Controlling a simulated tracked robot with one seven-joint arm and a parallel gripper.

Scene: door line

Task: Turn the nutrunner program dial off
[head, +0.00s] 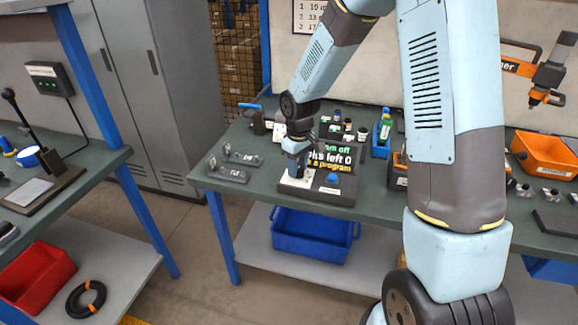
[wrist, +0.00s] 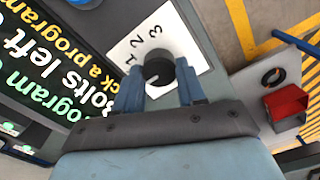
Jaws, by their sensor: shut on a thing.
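The program dial (wrist: 158,73) is a round black knob on a white plate (wrist: 165,37) marked 1, 2 and 3. In the wrist view my gripper (wrist: 160,76) has its two blue fingers either side of the knob, shut on it. I cannot make out where the dial points. In the head view my gripper (head: 295,173) is down at the left of the dark control box (head: 325,196) on the bench and hides the dial. The black screen (head: 333,158) shows "off", "left 0" and "a program"; the wrist view shows "Bolts left 0" on it (wrist: 48,55).
A blue knob (head: 333,178) sits on the box, right of my gripper. Grey fixtures (head: 238,158) lie to the left. Bottles and small parts (head: 347,128) stand behind, with an orange bin (head: 548,153) far right. A blue bin (head: 311,236) is on the lower shelf.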

